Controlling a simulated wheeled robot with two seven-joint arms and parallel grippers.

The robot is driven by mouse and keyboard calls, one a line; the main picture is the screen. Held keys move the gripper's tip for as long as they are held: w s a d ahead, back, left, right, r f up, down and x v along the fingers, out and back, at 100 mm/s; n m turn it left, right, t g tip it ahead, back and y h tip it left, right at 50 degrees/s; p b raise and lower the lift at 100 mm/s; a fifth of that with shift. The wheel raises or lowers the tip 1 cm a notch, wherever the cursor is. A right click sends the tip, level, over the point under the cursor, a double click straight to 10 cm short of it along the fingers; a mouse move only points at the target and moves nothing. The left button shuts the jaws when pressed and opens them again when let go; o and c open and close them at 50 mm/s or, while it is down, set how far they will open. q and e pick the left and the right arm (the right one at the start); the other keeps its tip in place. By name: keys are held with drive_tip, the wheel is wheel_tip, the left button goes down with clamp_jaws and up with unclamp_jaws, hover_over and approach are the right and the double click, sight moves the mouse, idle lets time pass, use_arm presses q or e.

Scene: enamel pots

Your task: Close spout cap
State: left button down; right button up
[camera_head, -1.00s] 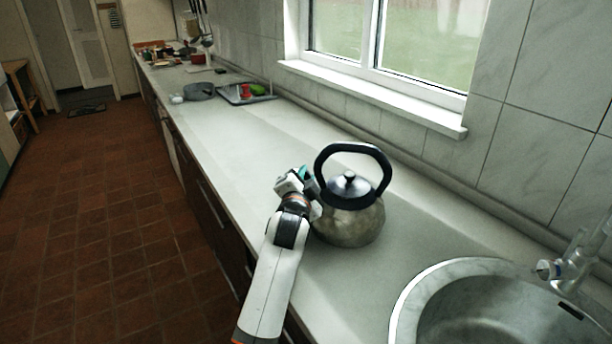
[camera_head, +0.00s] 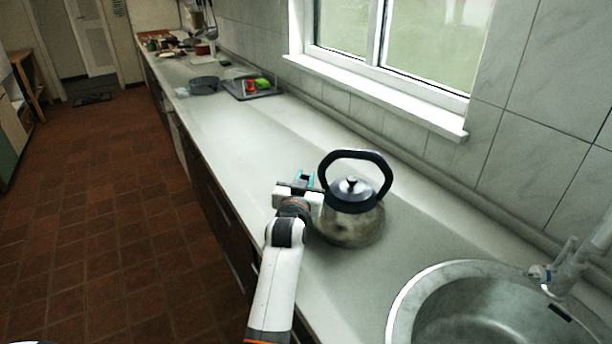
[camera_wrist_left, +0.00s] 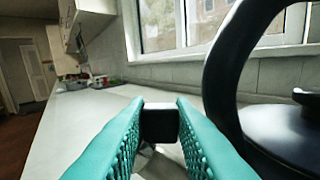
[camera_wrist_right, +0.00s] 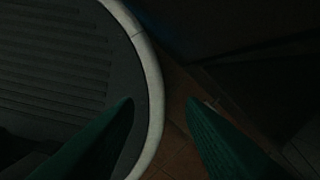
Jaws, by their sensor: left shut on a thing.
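A metal kettle (camera_head: 352,226) with a dark lid and a tall black handle (camera_head: 354,153) stands upright on the counter. The handle and lid also show at the right of the left wrist view (camera_wrist_left: 222,75). My left gripper (camera_head: 306,181) is at the kettle's left side, by the spout. In the left wrist view its teal fingers are shut on a black spout cap (camera_wrist_left: 160,124). The spout itself is mostly hidden, so I cannot tell the cap's exact angle. My right gripper (camera_wrist_right: 160,105) is open and empty, pointing down, away from the kettle.
A round metal sink (camera_head: 480,305) with a faucet (camera_head: 570,265) lies at the right. A window and tiled wall stand behind the counter (camera_head: 250,140). A grey pan (camera_head: 204,85) and a tray (camera_head: 255,94) lie far back; the counter between is clear.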

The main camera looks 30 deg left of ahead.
use_arm(q)
drive_tip(key=shift+n, duration=0.6)
drive_tip(key=c, duration=1.2)
unclamp_jaws()
drive_tip(key=shift+c, duration=0.2)
